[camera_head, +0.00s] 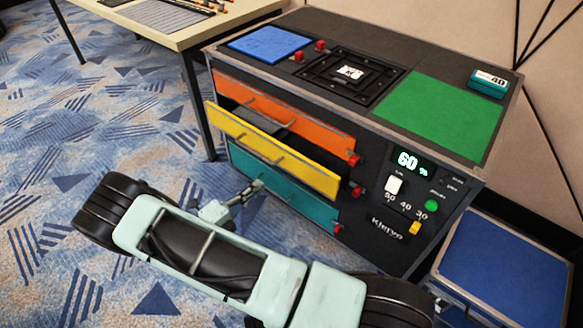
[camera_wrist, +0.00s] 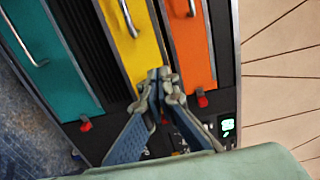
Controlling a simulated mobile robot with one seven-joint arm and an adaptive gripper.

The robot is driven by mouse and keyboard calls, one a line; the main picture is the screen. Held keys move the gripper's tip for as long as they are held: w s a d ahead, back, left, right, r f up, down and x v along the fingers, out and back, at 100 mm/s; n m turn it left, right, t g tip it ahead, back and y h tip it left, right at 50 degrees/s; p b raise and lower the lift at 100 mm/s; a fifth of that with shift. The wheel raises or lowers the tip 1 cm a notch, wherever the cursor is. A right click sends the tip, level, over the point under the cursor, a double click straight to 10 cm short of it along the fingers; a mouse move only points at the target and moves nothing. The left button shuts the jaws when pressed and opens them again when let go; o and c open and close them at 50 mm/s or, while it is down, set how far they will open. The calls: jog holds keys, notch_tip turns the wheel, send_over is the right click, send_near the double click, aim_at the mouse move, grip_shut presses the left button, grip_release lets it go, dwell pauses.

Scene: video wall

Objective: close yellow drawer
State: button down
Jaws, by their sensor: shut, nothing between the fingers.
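The yellow drawer (camera_head: 312,174) is the middle one in the black cabinet and stands pulled out, with its front ahead of the orange and teal fronts. It also shows in the wrist view (camera_wrist: 145,42), with a metal handle. My gripper (camera_head: 257,186) is below the yellow front, over the teal drawer area in the head view. In the wrist view my gripper (camera_wrist: 165,75) has its fingertips together, overlapping the lower end of the yellow front. The fingers hold nothing. I cannot tell whether they touch the drawer.
The orange drawer (camera_head: 290,112) is above and the teal drawer (camera_head: 290,197) below. Red blocks sit at the drawers' right ends. A panel reading 60 (camera_head: 412,161) is on the cabinet's right. A blue-topped box (camera_head: 510,270) stands at the right. Carpet at left is clear.

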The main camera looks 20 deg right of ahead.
jog(key=b, duration=0.3)
send_near(296, 152)
jog(key=x, duration=0.2)
jog(key=f+x, duration=0.1)
jog(key=x, duration=0.1)
jog(key=shift+w+d, duration=0.2)
jog(key=shift+w, duration=0.15)
jog(key=shift+w+d+r, duration=0.1)
jog(key=shift+w+d, duration=0.2)
jog(key=shift+d, duration=0.05)
jog(key=shift+w+d, duration=0.2)
jog(key=shift+d, duration=0.1)
jog(key=x, duration=0.6)
jog(key=shift+w+d, duration=0.1)
jog(key=shift+w, duration=0.05)
jog(key=shift+r, duration=0.1)
